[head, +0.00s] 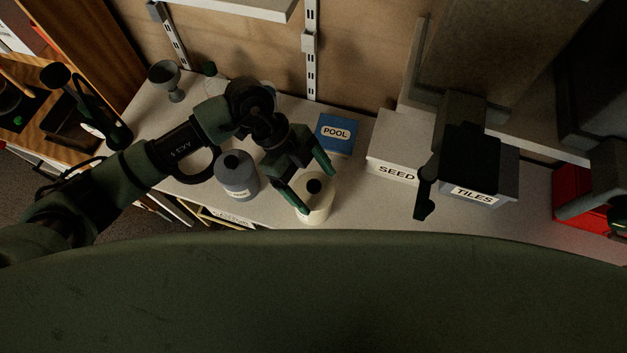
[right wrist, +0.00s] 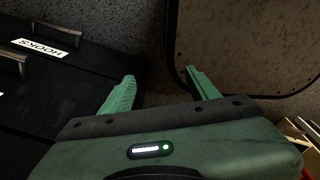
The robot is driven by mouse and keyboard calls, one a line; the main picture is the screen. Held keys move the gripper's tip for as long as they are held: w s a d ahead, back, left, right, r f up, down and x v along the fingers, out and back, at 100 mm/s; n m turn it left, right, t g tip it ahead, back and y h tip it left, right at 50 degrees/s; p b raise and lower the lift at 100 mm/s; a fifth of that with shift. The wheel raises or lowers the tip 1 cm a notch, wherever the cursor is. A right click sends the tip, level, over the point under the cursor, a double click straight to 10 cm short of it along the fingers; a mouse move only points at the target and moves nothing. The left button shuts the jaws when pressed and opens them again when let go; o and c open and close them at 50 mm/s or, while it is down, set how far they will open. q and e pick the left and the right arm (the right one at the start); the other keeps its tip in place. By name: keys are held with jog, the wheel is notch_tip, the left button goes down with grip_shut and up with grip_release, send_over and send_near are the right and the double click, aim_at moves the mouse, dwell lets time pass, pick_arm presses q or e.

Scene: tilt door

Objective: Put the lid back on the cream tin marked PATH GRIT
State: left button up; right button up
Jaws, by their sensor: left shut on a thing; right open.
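The cream tin (head: 318,209) stands near the front edge of the pale worktop, in the middle of the head view. Its marking is not readable from here. A pale round lid with a black knob (head: 314,186) is over the tin's mouth. My left gripper (head: 317,188) is shut on the lid, with one green finger at its far right side and the other at its near left side. I cannot tell whether the lid is seated on the rim. My right gripper (right wrist: 160,76) is open and empty in the right wrist view.
A grey-blue canister (head: 237,178) with a black knob stands just left of the cream tin. A blue POOL box (head: 335,132) is behind it. A SEED box (head: 392,150) and a TILES box (head: 480,193) stand right. A HOOKS drawer (right wrist: 40,45) is near my right gripper.

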pick_arm(q)
jog(key=shift+r+p, duration=0.1)
jog(key=shift+p, duration=0.5)
dwell(0.9)
jog(key=shift+f+p, duration=0.2)
jog(key=shift+p, duration=0.3)
dwell(1.2)
jog(key=o, duration=1.2)
jog(key=shift+r, duration=0.1)
jog(key=shift+r+p, duration=3.45)
jog(key=shift+p, duration=0.2)
jog(key=shift+f, duration=0.1)
grip_shut()
